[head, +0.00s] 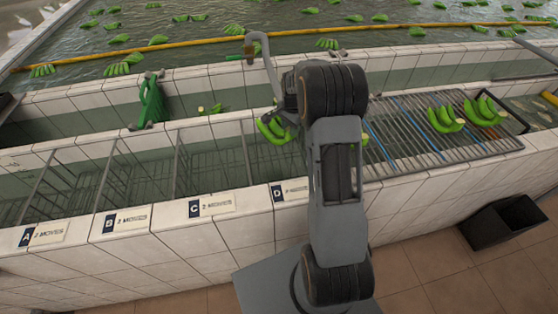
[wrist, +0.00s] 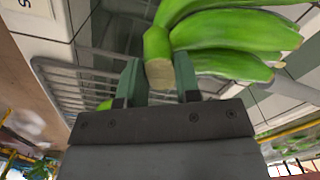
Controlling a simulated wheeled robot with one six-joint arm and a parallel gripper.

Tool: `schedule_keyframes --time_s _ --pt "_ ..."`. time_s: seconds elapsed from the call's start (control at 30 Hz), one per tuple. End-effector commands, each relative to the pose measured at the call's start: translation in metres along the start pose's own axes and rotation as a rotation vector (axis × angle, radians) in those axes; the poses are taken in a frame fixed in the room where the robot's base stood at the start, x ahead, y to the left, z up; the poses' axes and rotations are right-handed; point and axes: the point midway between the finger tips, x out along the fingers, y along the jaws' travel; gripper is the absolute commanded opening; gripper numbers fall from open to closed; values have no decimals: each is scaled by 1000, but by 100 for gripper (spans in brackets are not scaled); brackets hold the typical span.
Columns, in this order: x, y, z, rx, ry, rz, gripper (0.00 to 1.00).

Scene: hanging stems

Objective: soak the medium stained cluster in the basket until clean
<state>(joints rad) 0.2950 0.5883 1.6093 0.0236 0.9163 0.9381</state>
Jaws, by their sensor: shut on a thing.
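My gripper (wrist: 160,78) is shut on the thick cut stem of a green banana cluster (wrist: 225,35); the fruit spreads up and right of the fingers. In the head view this cluster (head: 271,130) hangs just left of my arm, above the trough near the D label, and my arm hides most of the gripper. Its visible skin is green; I cannot make out a stain. Wire baskets (head: 113,180) sit in the water of the compartments. Whether the cluster touches water I cannot tell.
Plates A (head: 42,236), B (head: 135,220), C (head: 211,205) and D (head: 291,191) mark the front wall. Two clusters (head: 445,118) (head: 484,110) lie on the slatted rack (head: 405,140). A black bin (head: 503,222) stands on the floor. Loose bananas float in the rear pool.

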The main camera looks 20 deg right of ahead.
Motion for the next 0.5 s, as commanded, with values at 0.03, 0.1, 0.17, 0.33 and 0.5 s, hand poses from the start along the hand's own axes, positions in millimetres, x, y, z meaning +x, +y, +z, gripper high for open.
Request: schedule_keyframes --time_s 0.03,0.1,0.17,0.33,0.5 --pt "-10 -1 -1 0 3 -5 0" --pt "-16 -2 -1 0 3 -5 0" --pt "-18 -2 -1 0 4 -6 0" --pt "-32 -2 -1 0 3 -5 0" --pt "-46 -3 -1 0 4 -6 0"
